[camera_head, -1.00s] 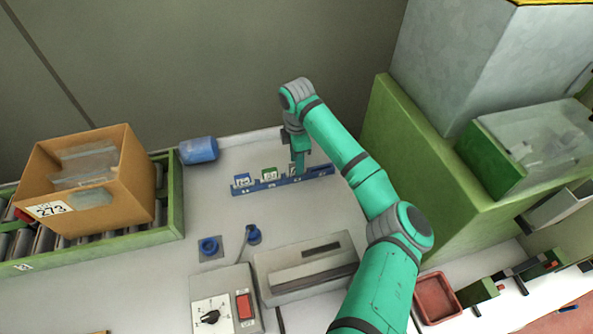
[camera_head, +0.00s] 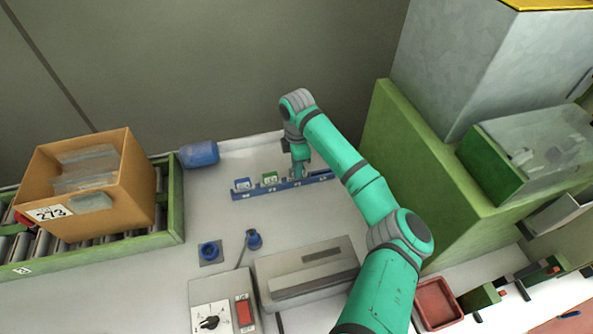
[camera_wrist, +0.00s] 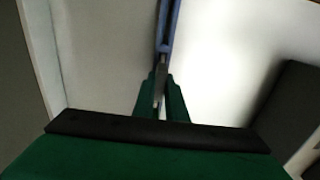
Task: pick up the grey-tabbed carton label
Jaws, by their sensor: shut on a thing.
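A blue rack strip (camera_head: 262,190) lies on the white bench, with a blue-tabbed label (camera_head: 242,184) and a green-tabbed label (camera_head: 269,179) standing in it. My gripper (camera_head: 299,175) is over the right part of the strip, to the right of the green-tabbed label. In the wrist view, the green fingers of my gripper (camera_wrist: 162,98) are closed on a thin grey piece, the grey-tabbed carton label (camera_wrist: 161,76). The blue strip (camera_wrist: 168,35) runs on beyond it. My fingers hide much of the label, and I cannot tell whether it is clear of the strip.
A cardboard box (camera_head: 120,207) marked 273 stands on a roller conveyor (camera_head: 95,250) at left. A grey machine (camera_head: 305,270) and a switch box (camera_head: 222,308) are in front. A green block (camera_head: 425,175) rises at right.

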